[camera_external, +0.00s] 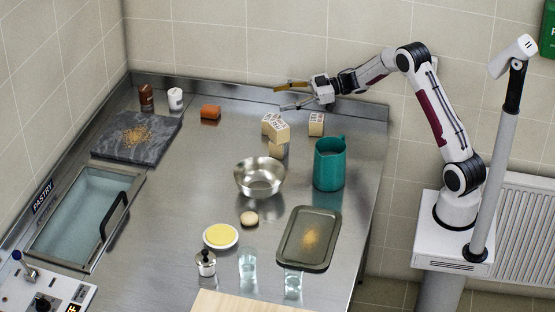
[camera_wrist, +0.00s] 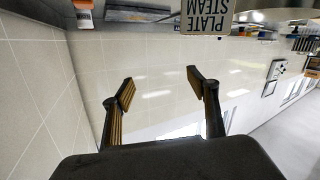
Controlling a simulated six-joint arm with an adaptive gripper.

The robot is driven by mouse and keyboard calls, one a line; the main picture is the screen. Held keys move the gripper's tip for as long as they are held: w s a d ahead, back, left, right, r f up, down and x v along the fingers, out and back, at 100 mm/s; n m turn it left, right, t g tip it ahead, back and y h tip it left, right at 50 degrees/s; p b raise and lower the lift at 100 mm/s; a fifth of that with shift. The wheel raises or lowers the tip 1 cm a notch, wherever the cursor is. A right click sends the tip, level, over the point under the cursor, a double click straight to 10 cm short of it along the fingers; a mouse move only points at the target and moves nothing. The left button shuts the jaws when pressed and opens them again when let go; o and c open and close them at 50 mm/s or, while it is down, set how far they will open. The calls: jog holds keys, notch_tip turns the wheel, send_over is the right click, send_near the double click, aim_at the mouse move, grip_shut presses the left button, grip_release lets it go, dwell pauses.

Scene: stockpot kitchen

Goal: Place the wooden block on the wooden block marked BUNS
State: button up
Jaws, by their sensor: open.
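Several pale wooden blocks with dark lettering stand near the back of the counter in the external view. Two blocks, one left (camera_external: 268,119) and one right (camera_external: 280,132), sit close together with another block (camera_external: 276,149) below them. A separate block (camera_external: 316,124) stands to the right. The lettering is too small to read there, so I cannot tell which is marked BUNS. In the wrist view, a block lettered PLATE STEAM (camera_wrist: 207,17) shows at the top edge, partly cut off. My gripper (camera_external: 281,97) is open and empty, above the counter's back edge; its spread fingers show in the wrist view (camera_wrist: 159,80).
A teal pitcher (camera_external: 329,166) and a steel bowl (camera_external: 260,180) stand in front of the blocks. An orange-brown block-like item (camera_external: 210,112) lies to the left, with a dark stone slab (camera_external: 136,138) farther left. The tiled wall is close behind my gripper.

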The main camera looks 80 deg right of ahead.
notch_tip(320, 180, up, 7)
jog(key=w+a+m+h, duration=0.1)
jog(key=w+h, duration=0.1)
jog(key=h, duration=0.2)
jog(key=s+a+r+m+g+h, duration=0.2)
jog(key=s+a+r+m+h, duration=0.35)
jog(key=s+r, duration=0.4)
jog(key=s+a+f+g, duration=0.2)
jog(key=s+a+f, duration=0.2)
jog(key=s, duration=0.7)
jog(key=s+a+f+g+y, duration=0.1)
jog(key=s+a+f+g, duration=0.2)
jog(key=s+a, duration=0.4)
jog(key=s+a+f+m+g+y, duration=0.1)
jog(key=s+a+f, duration=0.4)
jog(key=s, duration=1.2)
jog(key=shift+a+f+g, duration=0.15)
jog(key=shift+a+g, duration=0.55)
jog(key=shift+a, duration=0.05)
